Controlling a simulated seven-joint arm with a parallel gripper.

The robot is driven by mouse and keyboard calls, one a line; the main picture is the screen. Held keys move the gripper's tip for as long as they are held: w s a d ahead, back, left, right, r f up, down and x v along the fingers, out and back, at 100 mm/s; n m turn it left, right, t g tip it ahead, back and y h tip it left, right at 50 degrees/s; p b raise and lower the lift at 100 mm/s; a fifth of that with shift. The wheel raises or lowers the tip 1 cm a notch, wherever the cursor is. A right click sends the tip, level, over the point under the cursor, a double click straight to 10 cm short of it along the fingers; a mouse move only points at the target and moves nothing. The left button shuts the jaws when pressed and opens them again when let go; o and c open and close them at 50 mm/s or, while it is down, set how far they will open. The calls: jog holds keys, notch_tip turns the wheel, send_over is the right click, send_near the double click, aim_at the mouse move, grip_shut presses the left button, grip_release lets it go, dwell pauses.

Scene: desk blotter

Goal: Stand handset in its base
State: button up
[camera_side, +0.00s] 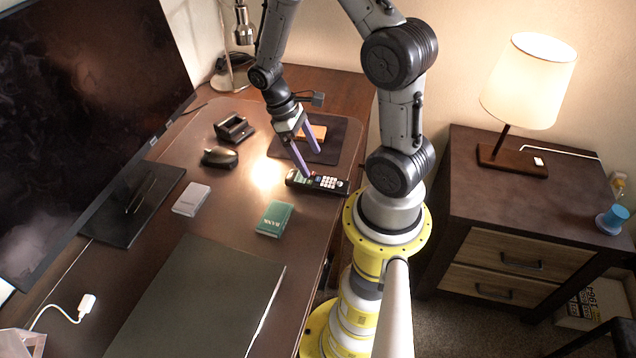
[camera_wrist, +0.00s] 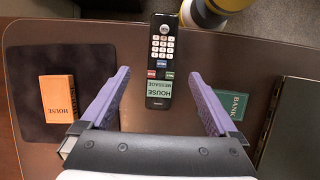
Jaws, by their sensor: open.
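The handset (camera_side: 317,182), black with white keys and a small screen, lies flat on the desk near its right edge. In the wrist view the handset (camera_wrist: 162,60) shows a green label reading HOUSE MESSAGE and lies between the fingers, with a gap on each side. My gripper (camera_side: 309,168) is open above the handset's screen end; its purple fingers also show in the wrist view (camera_wrist: 158,100). The base (camera_side: 234,128), a black cradle, stands empty farther back on the desk, left of my gripper in the side view.
An orange HOUSE box (camera_wrist: 59,98) lies on a dark mat (camera_side: 338,148). A monitor stands left.

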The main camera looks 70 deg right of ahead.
aim_at(317, 178)
jog(key=shift+w+x, duration=0.15)
jog(key=shift+x, duration=1.55)
jog(key=shift+w+x, duration=0.15)
jog(key=shift+x, duration=1.55)
jog(key=shift+a+f, duration=0.1)
jog(key=shift+a, duration=0.05)
jog(key=shift+c, duration=0.3)
grip_shut()
